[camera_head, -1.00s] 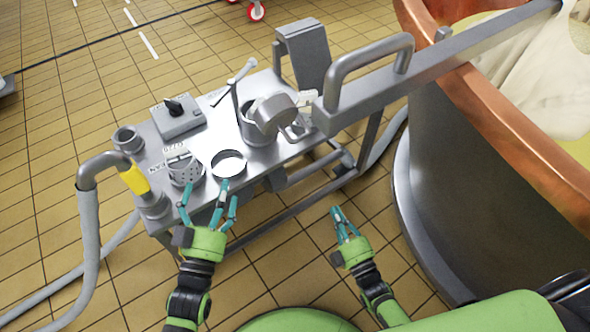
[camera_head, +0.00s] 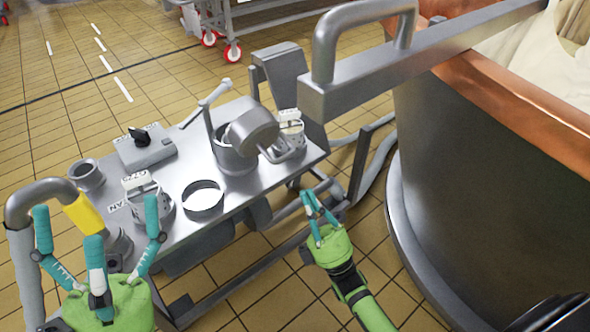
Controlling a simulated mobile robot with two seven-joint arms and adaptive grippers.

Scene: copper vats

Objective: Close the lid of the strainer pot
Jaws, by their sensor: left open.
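The strainer pot (camera_head: 232,160) is a grey metal pot standing upright on the metal bench. Its round lid (camera_head: 252,128) is tilted open at the pot's right side, with a bent handle below it. My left gripper (camera_head: 97,225) is at the lower left with its fingers spread and empty, well to the left of the pot and nearer the camera. My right gripper (camera_head: 308,196) is in front of the bench's right end, to the right of and below the lid. Its fingers converge toward the tips and touch nothing visible; whether they are shut is unclear.
The bench (camera_head: 184,178) also holds a perforated strainer (camera_head: 160,207), a metal ring (camera_head: 203,201) and a switch box (camera_head: 145,150). A thick metal beam (camera_head: 450,50) with a handle crosses the upper right. A large copper-rimmed vat (camera_head: 470,150) stands at the right.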

